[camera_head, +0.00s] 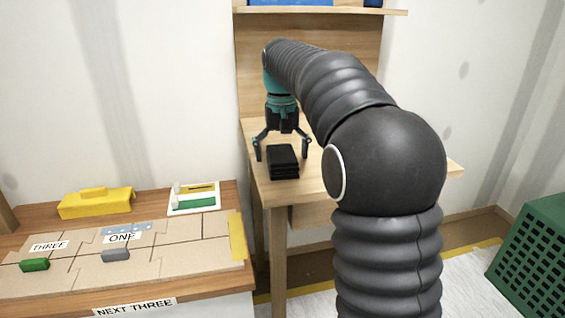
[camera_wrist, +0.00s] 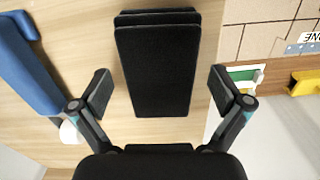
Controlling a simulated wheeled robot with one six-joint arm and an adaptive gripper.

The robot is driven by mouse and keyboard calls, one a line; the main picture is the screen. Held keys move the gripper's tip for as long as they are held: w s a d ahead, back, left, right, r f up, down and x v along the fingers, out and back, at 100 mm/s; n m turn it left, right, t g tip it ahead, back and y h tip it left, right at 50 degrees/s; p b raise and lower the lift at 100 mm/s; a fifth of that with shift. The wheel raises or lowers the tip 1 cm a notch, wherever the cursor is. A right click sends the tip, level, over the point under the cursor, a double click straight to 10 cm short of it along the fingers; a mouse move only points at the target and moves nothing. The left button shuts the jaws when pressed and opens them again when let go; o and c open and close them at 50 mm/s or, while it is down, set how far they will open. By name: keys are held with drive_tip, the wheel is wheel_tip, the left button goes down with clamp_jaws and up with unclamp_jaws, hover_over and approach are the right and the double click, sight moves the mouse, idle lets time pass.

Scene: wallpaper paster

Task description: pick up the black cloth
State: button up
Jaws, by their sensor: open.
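The black cloth (camera_head: 283,161) is a folded, flat stack near the front edge of the wooden desk (camera_head: 262,190). My gripper (camera_head: 281,148) is open above the desk, just behind the cloth in the head view. In the wrist view my gripper's fingertips (camera_wrist: 166,92) stand on either side of the cloth, with gaps showing on both sides. The lower end of the cloth is near the gripper body.
A blue object (camera_wrist: 28,70) lies left of my gripper in the wrist view. A lower table at left holds a yellow block (camera_head: 95,203), a white-green tray (camera_head: 194,200) and a marked board (camera_head: 170,250). A green crate (camera_head: 535,255) stands at right.

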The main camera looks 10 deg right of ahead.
sight(282, 153)
drive_tip(key=c, duration=1.2)
drive_tip(key=shift+r, duration=0.15)
drive_tip(key=shift+r, duration=0.65)
wheel_tip(282, 153, up, 3)
drive_tip(key=shift+f+p, duration=0.15)
drive_tip(key=shift+p, duration=0.35)
drive_tip(key=s+d+r, duration=0.2)
drive_tip(key=s, duration=0.1)
drive_tip(key=s+d+r, duration=0.2)
drive_tip(key=s, duration=0.1)
drive_tip(key=s+d+r, duration=0.2)
drive_tip(key=s+d, duration=0.1)
drive_tip(key=shift+s+d+r, duration=0.1)
drive_tip(key=shift+r, duration=0.3)
